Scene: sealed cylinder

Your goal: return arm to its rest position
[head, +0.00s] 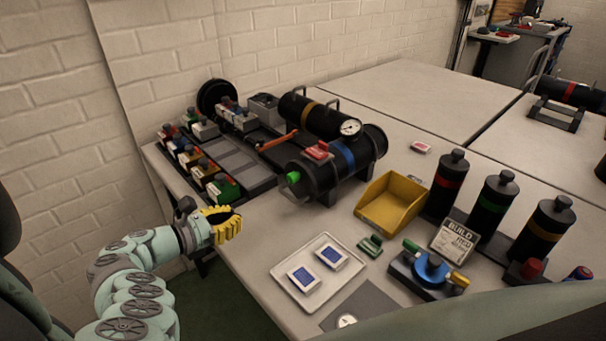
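My arm reaches in from the lower left, and my gripper (224,223) with yellow ribbed fingers is at the left front edge of the table (238,255). It points right, in front of the component rack. I see nothing held in it, but the small view does not show clearly how far the fingers are apart. The black sealed cylinder (316,174) with a blue band and green end fitting lies to its right, apart from it. A second black cylinder (299,110) with a yellow band and a gauge (350,127) lies behind.
A rack of small coloured parts (222,186) stands just behind my gripper. A yellow bin (391,202), a white tray (286,268), a blue clamp-like fixture (432,268) and upright black bottles (447,183) stand to the right. Open floor (232,300) lies below the table's left edge.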

